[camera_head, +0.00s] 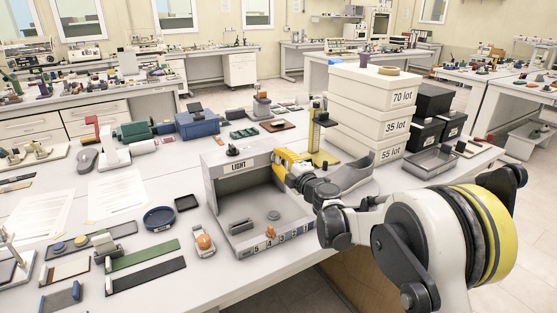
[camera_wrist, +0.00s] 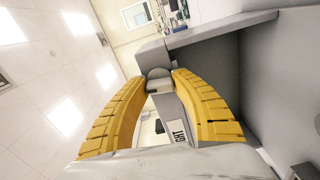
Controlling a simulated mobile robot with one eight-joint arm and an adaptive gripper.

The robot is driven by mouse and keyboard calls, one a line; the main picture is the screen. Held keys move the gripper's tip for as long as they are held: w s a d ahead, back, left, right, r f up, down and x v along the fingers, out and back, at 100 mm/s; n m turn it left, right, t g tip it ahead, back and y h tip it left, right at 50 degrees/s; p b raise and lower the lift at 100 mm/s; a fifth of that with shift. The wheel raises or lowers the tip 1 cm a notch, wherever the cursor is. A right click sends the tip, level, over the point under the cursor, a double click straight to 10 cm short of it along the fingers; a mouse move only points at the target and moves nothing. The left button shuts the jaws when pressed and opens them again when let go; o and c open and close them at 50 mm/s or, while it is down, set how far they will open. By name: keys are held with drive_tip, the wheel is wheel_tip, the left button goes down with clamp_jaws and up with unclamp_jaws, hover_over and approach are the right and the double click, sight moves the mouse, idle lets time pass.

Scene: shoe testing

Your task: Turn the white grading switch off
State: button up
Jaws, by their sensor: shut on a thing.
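The grey box marked LIGHT (camera_head: 216,185) stands open-fronted on the white table. A row of numbers runs along its front lower edge. My gripper (camera_head: 282,160) is at the box's upper right side, with yellow fingers. In the wrist view my gripper (camera_wrist: 161,82) is closed around a small grey rounded piece (camera_wrist: 157,74) beside the box edge. I cannot tell whether this piece is the white grading switch. The head view hides the piece behind the fingers. Part of the LIGHT label (camera_wrist: 180,135) shows between the fingers.
A white device with an orange knob (camera_head: 204,243) sits at the box's left front. A dark knob (camera_head: 233,150) stands on the box top.

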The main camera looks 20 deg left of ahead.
drive_tip(key=shift+n, duration=0.7)
drive_tip(key=o, duration=1.2)
drive_tip(key=shift+d, duration=0.1)
drive_tip(key=v, duration=1.2)
